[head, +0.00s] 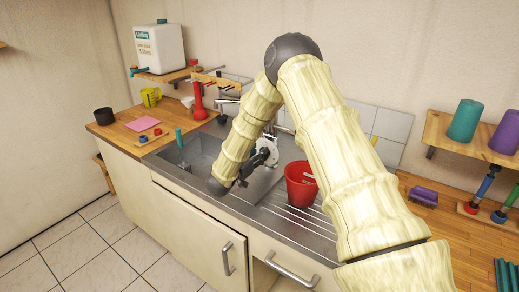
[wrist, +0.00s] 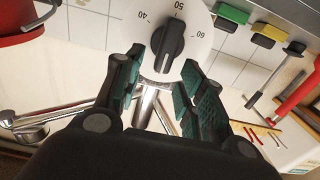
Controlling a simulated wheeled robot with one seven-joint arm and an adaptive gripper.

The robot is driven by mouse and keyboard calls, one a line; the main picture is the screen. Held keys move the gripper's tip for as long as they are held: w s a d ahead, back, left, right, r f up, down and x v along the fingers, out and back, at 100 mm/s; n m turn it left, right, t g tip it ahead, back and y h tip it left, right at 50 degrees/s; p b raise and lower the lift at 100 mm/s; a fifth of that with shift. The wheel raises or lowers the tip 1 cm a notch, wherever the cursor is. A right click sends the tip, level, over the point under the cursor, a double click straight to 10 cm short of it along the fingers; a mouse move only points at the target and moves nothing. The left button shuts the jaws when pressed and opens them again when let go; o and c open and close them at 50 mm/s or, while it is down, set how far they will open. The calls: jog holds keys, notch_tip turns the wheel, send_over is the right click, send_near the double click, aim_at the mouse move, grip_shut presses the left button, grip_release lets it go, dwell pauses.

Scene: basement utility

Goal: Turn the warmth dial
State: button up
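The warmth dial is a black knob (wrist: 168,45) on a round white plate (wrist: 198,18) marked 40, 50 and 60 in the wrist view. The knob is hidden there.
A red bucket (head: 300,184) stands on the steel drainboard right of my gripper. The tap (wrist: 30,125) is below the dial in the wrist view.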

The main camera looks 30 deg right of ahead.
jog(key=shift+x, duration=0.9)
jog(key=shift+a, duration=0.1)
grip_shut()
